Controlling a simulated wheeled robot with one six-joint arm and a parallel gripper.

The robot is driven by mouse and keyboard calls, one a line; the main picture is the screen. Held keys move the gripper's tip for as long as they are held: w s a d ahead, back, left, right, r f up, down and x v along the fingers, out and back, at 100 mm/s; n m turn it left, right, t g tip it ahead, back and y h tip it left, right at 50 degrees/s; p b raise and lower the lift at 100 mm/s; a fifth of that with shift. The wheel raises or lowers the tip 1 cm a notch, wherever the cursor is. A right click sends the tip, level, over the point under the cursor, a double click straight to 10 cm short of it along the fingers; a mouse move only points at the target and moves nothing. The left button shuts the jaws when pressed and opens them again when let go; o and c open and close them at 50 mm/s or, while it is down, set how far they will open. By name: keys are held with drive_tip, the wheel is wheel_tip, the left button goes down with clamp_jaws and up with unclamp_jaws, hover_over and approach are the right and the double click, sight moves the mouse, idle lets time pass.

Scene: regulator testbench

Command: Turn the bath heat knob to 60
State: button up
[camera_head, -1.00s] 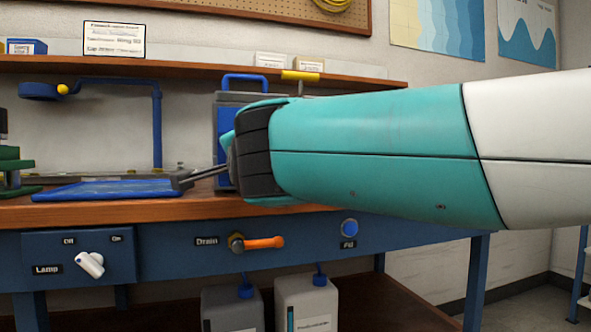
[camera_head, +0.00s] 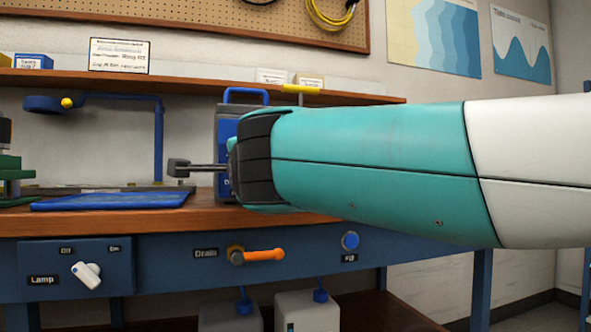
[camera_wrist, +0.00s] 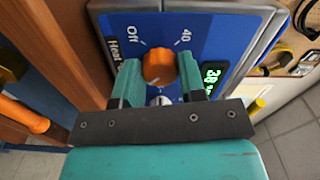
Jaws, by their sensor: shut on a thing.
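The orange round bath heat knob (camera_wrist: 158,68) is on the blue panel (camera_wrist: 215,28) in the wrist view. My gripper (camera_wrist: 159,65) is shut on it, with one green finger at each side. "Off" is printed at its upper left and "40" at its upper right. Other scale marks are hidden or too small to read. A green-lit display (camera_wrist: 210,75) beside the right finger seems to read about 38, partly covered by the finger. In the head view the blue-grey bath unit (camera_head: 228,120) stands behind my teal arm, which hides the knob and my fingertips.
A white lamp switch (camera_head: 87,275), an orange drain handle (camera_head: 262,255) and a blue fill button (camera_head: 350,240) sit on the bench front. A blue tray (camera_head: 110,199) lies on the bench at left. A shelf (camera_head: 200,82) runs behind the unit.

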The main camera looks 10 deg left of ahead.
drive_tip(key=o, duration=0.9)
drive_tip(key=v, duration=1.7)
drive_tip(key=shift+s, duration=0.2)
